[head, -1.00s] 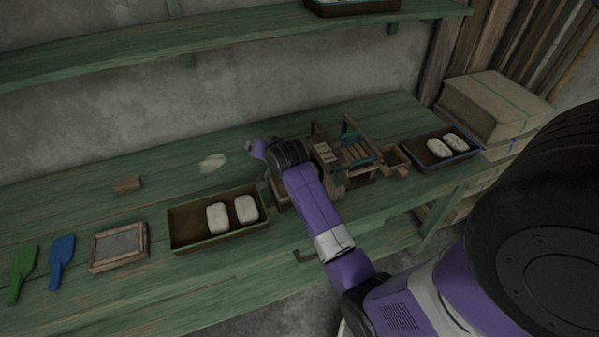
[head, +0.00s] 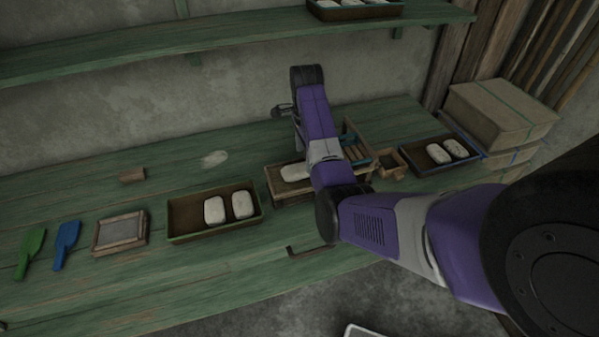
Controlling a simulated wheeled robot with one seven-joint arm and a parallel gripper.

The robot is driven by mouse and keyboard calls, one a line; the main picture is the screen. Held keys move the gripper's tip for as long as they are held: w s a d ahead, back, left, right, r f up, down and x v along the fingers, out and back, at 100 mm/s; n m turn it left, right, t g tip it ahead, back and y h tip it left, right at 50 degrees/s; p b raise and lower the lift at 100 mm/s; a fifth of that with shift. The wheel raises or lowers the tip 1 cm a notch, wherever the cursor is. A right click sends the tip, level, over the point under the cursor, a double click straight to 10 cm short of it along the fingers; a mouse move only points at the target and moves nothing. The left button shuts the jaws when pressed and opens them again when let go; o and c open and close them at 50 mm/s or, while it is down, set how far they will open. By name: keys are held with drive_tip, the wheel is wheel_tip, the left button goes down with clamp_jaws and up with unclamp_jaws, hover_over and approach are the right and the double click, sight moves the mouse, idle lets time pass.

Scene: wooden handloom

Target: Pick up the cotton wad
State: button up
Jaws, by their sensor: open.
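Several white cotton wads are in view. One wad (head: 295,172) lies on the wooden bed of the handloom (head: 288,192), partly covered by my arm. Two wads (head: 214,209) (head: 243,204) lie in the right part of the green-rimmed brown tray (head: 184,216) in the middle. Two more (head: 438,153) (head: 455,148) lie in the dark tray (head: 415,154) at the right. My gripper (head: 280,112) is raised behind the loom, near the wall. It is open, with nothing seen in it. The fingers are small and dark, and my arm hides much of the loom.
A pale flat patch (head: 214,158) lies on the green table (head: 160,280). A small brown block (head: 131,175), framed panel (head: 120,232), blue scoop (head: 66,244) and green scoop (head: 31,252) are at the left. Boxes (head: 502,112) stand at the right. A shelf (head: 120,60) runs above.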

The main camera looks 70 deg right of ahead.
sight(303, 168)
drive_tip(key=shift+w+f+p, duration=0.15)
drive_tip(key=shift+f+p, duration=0.2)
drive_tip(key=shift+f, duration=1.15)
drive_tip(key=shift+w+f+p, duration=0.1)
drive_tip(key=shift+f+p, duration=0.2)
drive_tip(key=shift+f, duration=1.15)
drive_tip(key=shift+c, duration=0.4)
drive_tip(key=c, duration=1.3)
